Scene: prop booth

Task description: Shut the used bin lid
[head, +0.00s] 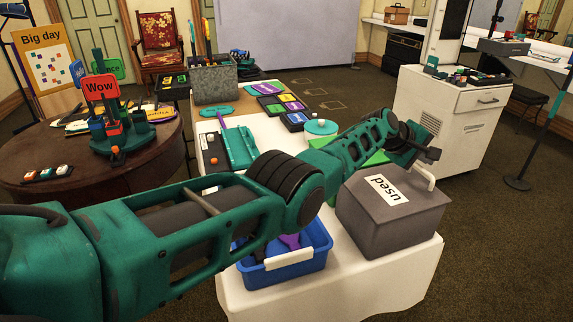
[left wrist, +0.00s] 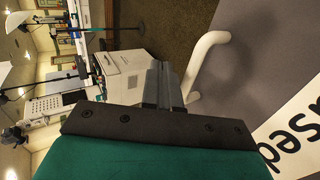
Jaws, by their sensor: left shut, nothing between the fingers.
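The used bin (head: 385,235) is a grey box at the front right of the white-covered table. Its grey lid (head: 365,205) lies down over the top, with a white "used" label and a white bar handle (head: 430,178) at the far right edge. No gap under the lid shows from here. My left gripper (head: 432,154) is shut and empty, just beyond and above the handle. In the left wrist view the shut fingers (left wrist: 166,85) are beside the white handle (left wrist: 205,62), and the label (left wrist: 295,140) is at lower right. I cannot tell whether they touch. My right gripper is not in view.
A blue bin (head: 285,265) with dark and purple items stands left of the used bin, below my left arm. A teal round-lidded container (head: 320,128) and a green lid or board (head: 372,158) are behind. A white cabinet (head: 445,115) stands beyond the table.

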